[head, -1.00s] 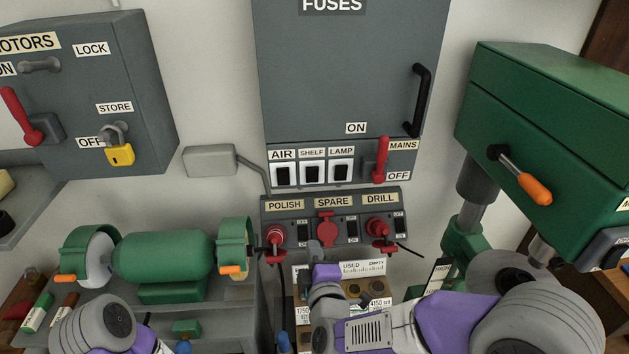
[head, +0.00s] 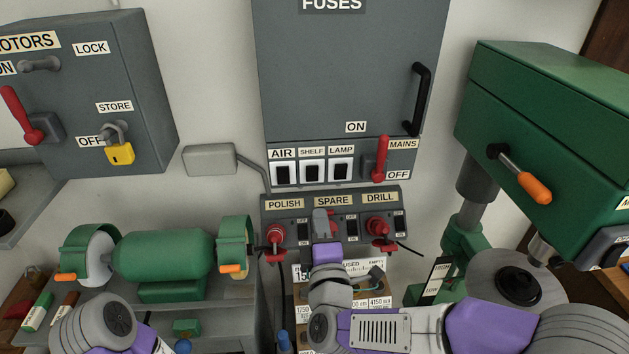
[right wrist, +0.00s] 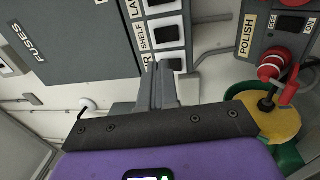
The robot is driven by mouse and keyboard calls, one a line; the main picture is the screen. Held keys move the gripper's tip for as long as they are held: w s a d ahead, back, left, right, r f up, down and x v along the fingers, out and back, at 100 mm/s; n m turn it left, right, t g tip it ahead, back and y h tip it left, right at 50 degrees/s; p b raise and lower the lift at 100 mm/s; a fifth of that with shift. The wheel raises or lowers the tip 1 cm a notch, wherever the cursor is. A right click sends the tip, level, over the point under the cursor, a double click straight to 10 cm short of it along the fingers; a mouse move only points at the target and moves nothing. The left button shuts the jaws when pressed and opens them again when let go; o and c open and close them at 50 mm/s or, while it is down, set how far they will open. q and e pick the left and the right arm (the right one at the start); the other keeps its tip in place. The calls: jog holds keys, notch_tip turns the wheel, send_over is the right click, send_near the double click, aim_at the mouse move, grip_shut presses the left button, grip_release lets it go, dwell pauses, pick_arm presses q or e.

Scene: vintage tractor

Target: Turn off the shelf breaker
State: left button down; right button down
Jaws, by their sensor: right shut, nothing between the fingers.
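The shelf breaker (head: 312,172) is a dark rocker in a white frame under the SHELF label, between the air breaker (head: 283,174) and the lamp breaker (head: 341,170). I cannot tell its position. It shows sideways in the right wrist view (right wrist: 167,35). My right gripper (head: 321,216) is shut and empty. In the head view it is below the breaker row, in front of the SPARE socket, and hides much of that socket. In the right wrist view its fingertips (right wrist: 158,68) overlap the edge of the breaker panel beside the air breaker. My left gripper is out of view.
The red MAINS lever (head: 381,160) is right of the breakers. Red plugs sit at POLISH (head: 275,236) and DRILL (head: 378,228) below. A green drill press (head: 545,130) stands at the right, and a green bench grinder (head: 163,256) at the left.

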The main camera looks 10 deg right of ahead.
aim_at(313, 170)
jog(key=w, duration=0.4)
jog(key=w+r, duration=0.1)
jog(key=w, duration=0.3)
jog(key=w+d, duration=0.1)
jog(key=w, duration=0.2)
jog(key=shift+w+r, duration=0.2)
jog(key=shift+w, duration=0.2)
jog(key=r+p, duration=0.1)
jog(key=p, duration=0.2)
jog(key=shift+w+g, duration=0.15)
jog(key=shift+g, duration=0.25)
jog(key=shift+f, duration=0.25)
